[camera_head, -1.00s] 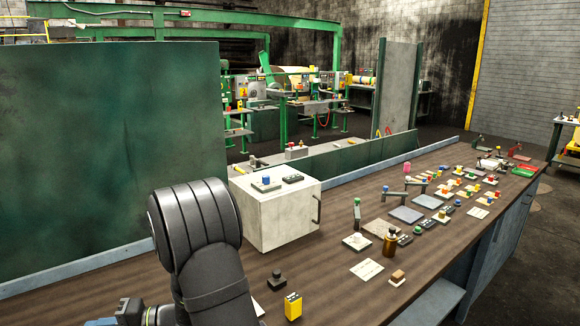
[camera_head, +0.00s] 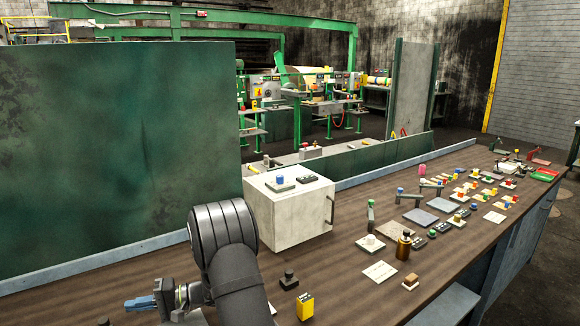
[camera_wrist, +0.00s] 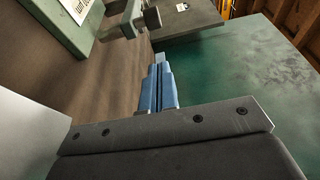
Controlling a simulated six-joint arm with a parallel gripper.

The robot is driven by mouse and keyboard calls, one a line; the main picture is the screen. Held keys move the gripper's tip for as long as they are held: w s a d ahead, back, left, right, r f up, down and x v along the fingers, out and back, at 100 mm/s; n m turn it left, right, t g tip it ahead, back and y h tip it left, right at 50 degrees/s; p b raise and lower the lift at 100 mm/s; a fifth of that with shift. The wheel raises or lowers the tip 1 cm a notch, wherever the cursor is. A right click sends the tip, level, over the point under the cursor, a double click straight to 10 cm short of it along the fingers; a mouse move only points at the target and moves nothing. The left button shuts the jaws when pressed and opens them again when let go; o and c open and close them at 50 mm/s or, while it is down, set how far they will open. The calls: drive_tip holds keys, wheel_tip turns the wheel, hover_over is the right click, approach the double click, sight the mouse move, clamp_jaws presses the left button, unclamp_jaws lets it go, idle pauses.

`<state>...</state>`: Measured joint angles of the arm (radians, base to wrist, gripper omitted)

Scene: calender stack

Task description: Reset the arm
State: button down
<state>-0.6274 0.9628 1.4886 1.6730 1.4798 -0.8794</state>
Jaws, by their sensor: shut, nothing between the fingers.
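My gripper (camera_head: 139,303) is at the lower left of the head view, above the brown workbench (camera_head: 130,275). Its blue fingers point left and are closed together with nothing between them. They also show in the middle of the wrist view (camera_wrist: 159,82), pressed side by side. My black arm stands in front of the bench and hides part of it.
A white box (camera_head: 290,217) with a side handle stands right of my arm. A yellow block (camera_head: 305,306) and a small black block (camera_head: 288,280) lie near the front. A brown bottle (camera_head: 403,246) and several small parts cover the right. A green panel (camera_head: 110,150) rises behind.

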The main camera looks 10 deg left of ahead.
drive_tip(key=v, duration=0.7)
drive_tip(key=shift+w, duration=0.1)
drive_tip(key=shift+n+g, duration=0.3)
drive_tip(key=shift+g, duration=0.1)
drive_tip(key=shift+s+a+r, duration=0.1)
drive_tip(key=shift+s+a, duration=0.05)
drive_tip(key=shift+a, duration=0.85)
drive_tip(key=shift+s+a, duration=0.15)
drive_tip(key=shift+a, duration=0.85)
drive_tip(key=c, duration=1.2)
unclamp_jaws()
drive_tip(key=shift+s, duration=0.1)
drive_tip(key=s+a+r+n+g+h, duration=0.2)
drive_tip(key=s+r+n+g+h, duration=0.15)
drive_tip(key=s+n+h, duration=0.5)
drive_tip(key=n+t+h, duration=0.7)
drive_tip(key=n+t, duration=0.6)
drive_tip(key=n, duration=0.1)
approach(103, 320)
wheel_tip(103, 320, down, 8)
drive_tip(key=shift+w+a+f, duration=0.1)
drive_tip(key=shift+a+f, duration=0.05)
drive_tip(key=shift+f, duration=0.1)
